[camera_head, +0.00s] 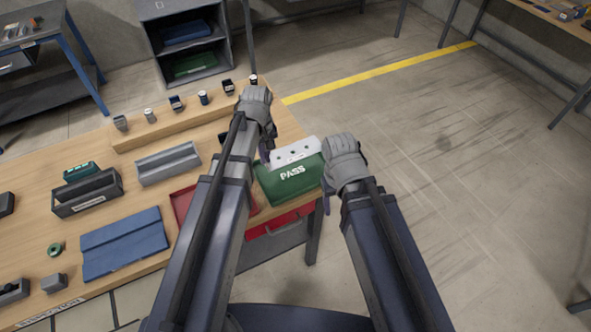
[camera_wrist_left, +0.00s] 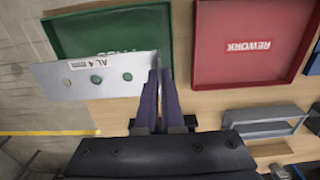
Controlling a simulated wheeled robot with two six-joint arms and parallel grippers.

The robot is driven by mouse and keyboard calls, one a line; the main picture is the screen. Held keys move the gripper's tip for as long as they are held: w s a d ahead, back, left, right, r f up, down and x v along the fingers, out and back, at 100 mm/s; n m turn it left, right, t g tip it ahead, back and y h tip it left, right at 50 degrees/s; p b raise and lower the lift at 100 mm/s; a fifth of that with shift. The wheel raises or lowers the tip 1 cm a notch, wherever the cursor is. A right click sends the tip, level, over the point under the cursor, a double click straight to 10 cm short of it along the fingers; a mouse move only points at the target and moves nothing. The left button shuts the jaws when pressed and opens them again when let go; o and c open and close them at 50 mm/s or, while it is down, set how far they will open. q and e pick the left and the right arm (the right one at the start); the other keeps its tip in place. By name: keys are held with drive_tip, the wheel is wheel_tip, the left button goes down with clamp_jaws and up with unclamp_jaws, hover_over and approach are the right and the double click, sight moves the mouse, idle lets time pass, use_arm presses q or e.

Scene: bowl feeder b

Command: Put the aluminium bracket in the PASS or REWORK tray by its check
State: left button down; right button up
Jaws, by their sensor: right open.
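The aluminium bracket (camera_head: 300,152) is a pale plate with holes, held above the green PASS tray (camera_head: 290,190). In the left wrist view the bracket (camera_wrist_left: 105,80) shows an "AL 4" label and a row of three holes, and it overlaps the lower part of the PASS tray (camera_wrist_left: 75,35). My left gripper (camera_head: 266,154) is shut on the bracket's end; its fingers also show in the left wrist view (camera_wrist_left: 160,85). The red REWORK tray (camera_wrist_left: 250,70) lies to the right there; my left arm partly hides it (camera_head: 182,205) in the head view. My right gripper (camera_head: 340,188) is open, just right of the PASS tray, its fingers mostly hidden.
The wooden table (camera_head: 120,200) holds a blue mat (camera_head: 125,243), a dark bin (camera_head: 87,192) and a grey channel-shaped block (camera_head: 168,163). Several small parts stand on a raised strip (camera_head: 180,127) at the back. The table's right edge is close to the PASS tray, with open floor beyond.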

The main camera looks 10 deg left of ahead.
use_arm(q)
drive_tip(key=shift+f+b, duration=5)
drive_tip(key=shift+f, duration=0.1)
drive_tip(key=shift+f, duration=0.1)
drive_tip(key=shift+f, duration=0.15)
drive_tip(key=c, duration=1.5)
unclamp_jaws()
drive_tip(key=shift+b, duration=0.3)
drive_tip(key=shift+o, duration=0.9)
wheel_tip(320, 180, up, 13)
drive_tip(key=p, duration=1.2)
drive_tip(key=shift+a+f+p, duration=0.1)
drive_tip(key=shift+f+p, duration=0.05)
drive_tip(key=shift+p, duration=0.2)
drive_tip(key=s+d+m+y, duration=0.1)
drive_tip(key=s+d+m, duration=0.9)
drive_tip(key=s, duration=0.4)
drive_tip(key=shift+s+d+m, duration=0.15)
drive_tip(key=shift+d+m, duration=0.15)
